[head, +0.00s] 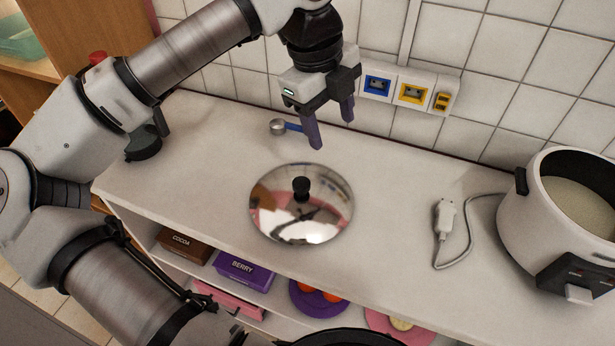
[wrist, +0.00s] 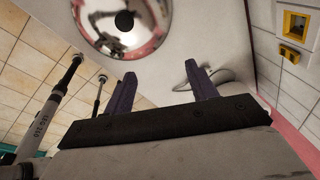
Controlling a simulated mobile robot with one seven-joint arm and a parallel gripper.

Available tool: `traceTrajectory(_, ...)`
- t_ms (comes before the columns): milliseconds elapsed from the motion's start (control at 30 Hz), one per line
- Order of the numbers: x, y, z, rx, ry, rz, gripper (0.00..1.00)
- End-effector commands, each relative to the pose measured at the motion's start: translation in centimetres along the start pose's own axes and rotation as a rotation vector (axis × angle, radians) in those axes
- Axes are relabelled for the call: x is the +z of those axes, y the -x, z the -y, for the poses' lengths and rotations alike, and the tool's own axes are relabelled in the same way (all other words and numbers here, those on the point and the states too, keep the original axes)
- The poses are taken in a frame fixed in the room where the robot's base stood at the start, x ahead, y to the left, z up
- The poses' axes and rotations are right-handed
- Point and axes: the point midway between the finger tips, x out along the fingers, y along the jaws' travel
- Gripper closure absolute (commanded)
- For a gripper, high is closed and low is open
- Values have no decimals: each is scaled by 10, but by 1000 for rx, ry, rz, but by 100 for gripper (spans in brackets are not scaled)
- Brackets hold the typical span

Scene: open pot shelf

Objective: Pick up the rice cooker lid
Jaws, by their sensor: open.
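The rice cooker lid (head: 325,215) is a round, shiny metal disc with a black knob (head: 301,187) on top. It lies on the white counter, and it also shows at the top of the wrist view (wrist: 146,40) with its knob (wrist: 124,20). My gripper (head: 331,130) is open and empty, with its dark purple fingers pointing down above the counter. In the head view it is above and a little right of the knob, apart from the lid. It also shows in the wrist view (wrist: 163,82). The rice cooker (head: 530,225) stands uncovered at the right with pale contents inside.
A plug with a grey cord (head: 445,218) lies between lid and cooker. A measuring spoon with a blue handle (head: 278,127) lies behind the lid. Wall sockets (head: 410,92) are at the back. Boxes (head: 243,270) and plates (head: 318,300) sit on the shelf below the counter (head: 385,235).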

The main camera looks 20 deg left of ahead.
Motion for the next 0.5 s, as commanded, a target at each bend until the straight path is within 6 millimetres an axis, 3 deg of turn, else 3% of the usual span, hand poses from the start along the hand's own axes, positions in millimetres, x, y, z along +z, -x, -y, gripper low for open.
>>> traceTrajectory(33, 18, 1, -13, 66, 84, 52, 43)
traceTrajectory(133, 37, -1, -31, 142, 187, 111, 43)
traceTrajectory(267, 45, -14, -40, 173, 224, 131, 43)
traceTrajectory(500, 48, -60, -48, 168, 219, 125, 43)
